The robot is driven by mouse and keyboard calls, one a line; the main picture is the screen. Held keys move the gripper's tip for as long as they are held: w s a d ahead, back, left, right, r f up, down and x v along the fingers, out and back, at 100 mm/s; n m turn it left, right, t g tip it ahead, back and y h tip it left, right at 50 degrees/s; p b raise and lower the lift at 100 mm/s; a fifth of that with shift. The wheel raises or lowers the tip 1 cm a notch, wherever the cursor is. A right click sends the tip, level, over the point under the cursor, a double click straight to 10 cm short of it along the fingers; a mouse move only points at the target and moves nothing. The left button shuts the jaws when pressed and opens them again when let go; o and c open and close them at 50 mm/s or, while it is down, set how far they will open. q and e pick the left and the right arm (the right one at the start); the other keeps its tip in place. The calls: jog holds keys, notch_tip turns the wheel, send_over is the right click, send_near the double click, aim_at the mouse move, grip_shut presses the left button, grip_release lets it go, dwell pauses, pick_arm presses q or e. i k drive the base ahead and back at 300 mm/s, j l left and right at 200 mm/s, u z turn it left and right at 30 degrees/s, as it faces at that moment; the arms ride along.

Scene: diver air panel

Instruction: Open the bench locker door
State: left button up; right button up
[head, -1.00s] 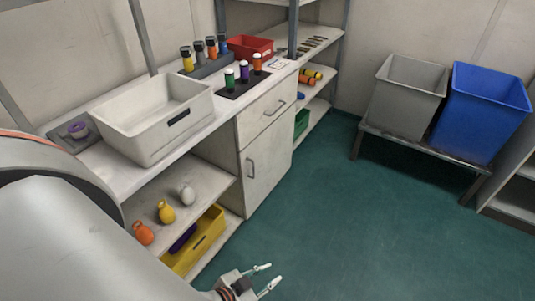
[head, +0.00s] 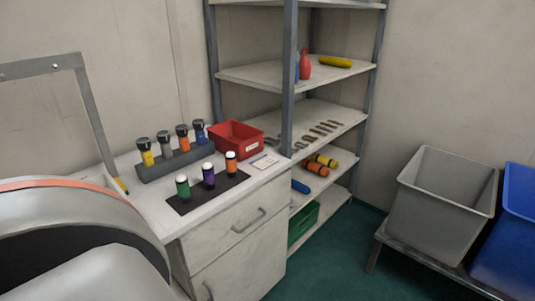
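The bench locker door (head: 243,270) is the lower white front under the bench top. It looks shut, and its lower part runs out of the picture. Its upright handle (head: 208,291) shows at the bottom edge, partly cut off. A drawer (head: 235,226) with a slanting bar handle (head: 248,220) sits above the door and is shut. A large part of my own arm fills the lower left and hides part of the bench. Neither gripper shows in the head view.
On the bench stand several capped bottles in a grey rack (head: 177,166), three bottles on a black mat (head: 228,184) and a red bin (head: 237,141). A shelf rack (head: 292,80) stands behind. A grey bin (head: 436,210) and a blue bin (head: 513,235) are at right. Some green floor (head: 330,258) is clear.

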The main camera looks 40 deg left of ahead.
aim_at(246, 272)
jog(key=i+z, duration=0.45)
jog(key=i, duration=0.15)
jog(key=i+j+z, duration=0.2)
jog(key=i+z, duration=0.2)
jog(key=i, duration=0.15)
jog(key=i+l+z, duration=0.15)
jog(key=i+z, duration=0.45)
jog(key=z, duration=0.2)
jog(key=i+z, duration=0.4)
jog(key=i+u, duration=0.15)
jog(key=u, duration=0.35)
jog(key=i+l+u, duration=0.1)
jog(key=u, duration=3.6)
jog(key=i+u, duration=0.25)
jog(key=u, duration=0.2)
jog(key=i+u, duration=0.2)
jog(key=u, duration=0.3)
